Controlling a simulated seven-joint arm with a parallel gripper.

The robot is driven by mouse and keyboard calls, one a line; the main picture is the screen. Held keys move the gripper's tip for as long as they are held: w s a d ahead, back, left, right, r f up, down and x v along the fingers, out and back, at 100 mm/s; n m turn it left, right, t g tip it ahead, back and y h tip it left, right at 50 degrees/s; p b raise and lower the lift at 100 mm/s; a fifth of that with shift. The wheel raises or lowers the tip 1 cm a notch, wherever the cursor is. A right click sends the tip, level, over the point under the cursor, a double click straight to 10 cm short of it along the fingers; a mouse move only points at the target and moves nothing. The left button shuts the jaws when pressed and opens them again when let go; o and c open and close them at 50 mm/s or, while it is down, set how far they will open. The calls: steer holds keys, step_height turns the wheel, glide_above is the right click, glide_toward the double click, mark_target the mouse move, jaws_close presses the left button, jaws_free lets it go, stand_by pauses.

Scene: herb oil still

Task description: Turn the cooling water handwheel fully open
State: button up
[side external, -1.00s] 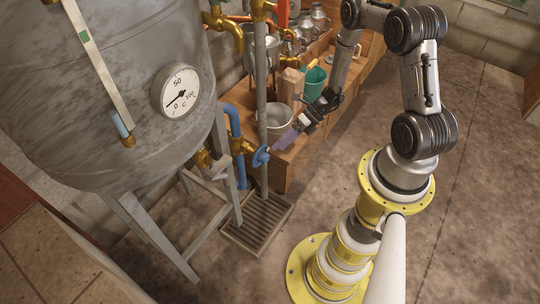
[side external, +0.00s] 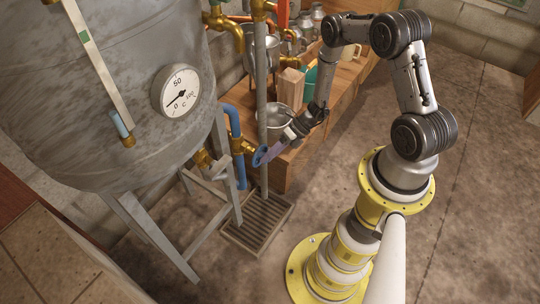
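The blue cooling water handwheel (side external: 259,156) sits on a brass valve (side external: 242,146) at the end of a blue pipe (side external: 233,121), just right of the tank's leg. My gripper (side external: 270,156) comes in from the upper right. Its pale purple fingers reach the right side of the handwheel and overlap it in the picture. Whether they touch or grip the rim cannot be told at this size. The gap between the fingers is not clear.
The large grey tank with a round dial gauge (side external: 176,91) fills the left. A floor drain grate (side external: 257,222) lies below the handwheel. A thin grey upright pipe (side external: 262,95) stands close behind it. A wooden bench with a metal pot (side external: 274,116) is behind my gripper.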

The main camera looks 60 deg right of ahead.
jaws_close()
steer(key=shift+r, duration=0.1)
steer(key=shift+a+r+n+h, duration=0.15)
steer(key=shift+n+h, duration=0.1)
steer(key=shift+h, duration=0.9)
steer(key=shift+a+n+h, duration=0.15)
steer(key=shift+n+h, duration=0.05)
steer(key=shift+h, duration=0.9)
steer(key=shift+a+r+n+h, duration=0.15)
steer(key=shift+n+h, duration=0.1)
steer(key=shift+h, duration=0.9)
steer(key=shift+f+g+h, duration=0.1)
steer(key=shift+g+h, duration=0.2)
steer(key=o, duration=0.7)
jaws_free()
steer(key=shift+c, duration=0.2)
